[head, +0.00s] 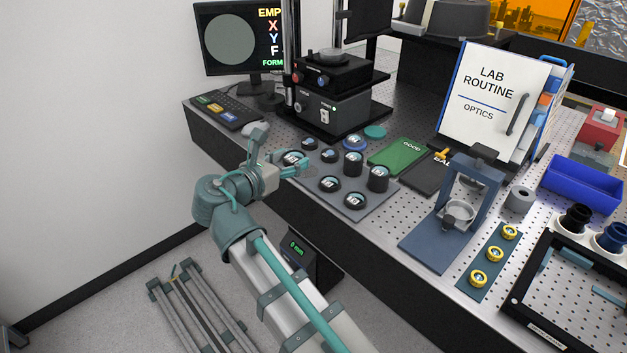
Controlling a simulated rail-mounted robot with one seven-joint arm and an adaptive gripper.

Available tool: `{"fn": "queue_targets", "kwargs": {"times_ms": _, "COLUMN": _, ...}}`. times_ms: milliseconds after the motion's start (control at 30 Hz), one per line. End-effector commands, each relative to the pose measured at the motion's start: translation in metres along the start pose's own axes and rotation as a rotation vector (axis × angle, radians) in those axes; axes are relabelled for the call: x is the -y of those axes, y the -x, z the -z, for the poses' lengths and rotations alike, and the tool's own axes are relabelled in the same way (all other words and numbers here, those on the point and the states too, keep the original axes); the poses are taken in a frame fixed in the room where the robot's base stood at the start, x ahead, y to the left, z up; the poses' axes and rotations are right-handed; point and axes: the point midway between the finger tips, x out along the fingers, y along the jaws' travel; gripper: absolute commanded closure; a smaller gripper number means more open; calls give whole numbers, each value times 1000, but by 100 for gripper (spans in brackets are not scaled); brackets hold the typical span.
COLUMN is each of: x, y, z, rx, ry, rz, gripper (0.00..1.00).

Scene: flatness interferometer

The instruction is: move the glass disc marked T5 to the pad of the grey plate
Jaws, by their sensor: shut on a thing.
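My gripper (296,164) is at the left end of a grey plate (374,204) on the bench. It is shut on a round, dark-rimmed glass disc (292,157) with a pale label, low over or at the plate's left edge. The label is too small to read, so I cannot tell whether it is T5. Several similar labelled discs stand on the plate, among them one at the front (355,200) and a taller-mounted one at the right (378,177). Whether the held disc touches the plate is hidden by the fingers.
A blue-rimmed piece (354,142) and a teal disc (375,132) lie behind the plate.

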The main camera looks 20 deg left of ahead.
Motion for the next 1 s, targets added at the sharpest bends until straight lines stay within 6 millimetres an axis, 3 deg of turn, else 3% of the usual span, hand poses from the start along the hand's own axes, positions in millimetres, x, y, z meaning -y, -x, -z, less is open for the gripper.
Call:
{"fn": "queue_targets", "kwargs": {"times_ms": 167, "x": -6, "y": -20, "z": 5, "rx": 0, "ry": -3, "rz": 26, "gripper": 85}}
{"fn": "queue_targets", "kwargs": {"times_ms": 467, "x": -33, "y": -86, "z": 20, "rx": 0, "ry": -2, "rz": 26, "gripper": 85}}
{"fn": "queue_targets", "kwargs": {"times_ms": 600, "x": -41, "y": -110, "z": 41, "rx": -1, "ry": 0, "rz": 25, "gripper": 85}}
{"fn": "queue_targets", "kwargs": {"times_ms": 800, "x": -48, "y": -131, "z": 60, "rx": 0, "ry": -2, "rz": 24, "gripper": 85}}
{"fn": "queue_targets", "kwargs": {"times_ms": 1000, "x": -51, "y": -138, "z": 67, "rx": 1, "ry": -4, "rz": 22, "gripper": 85}}
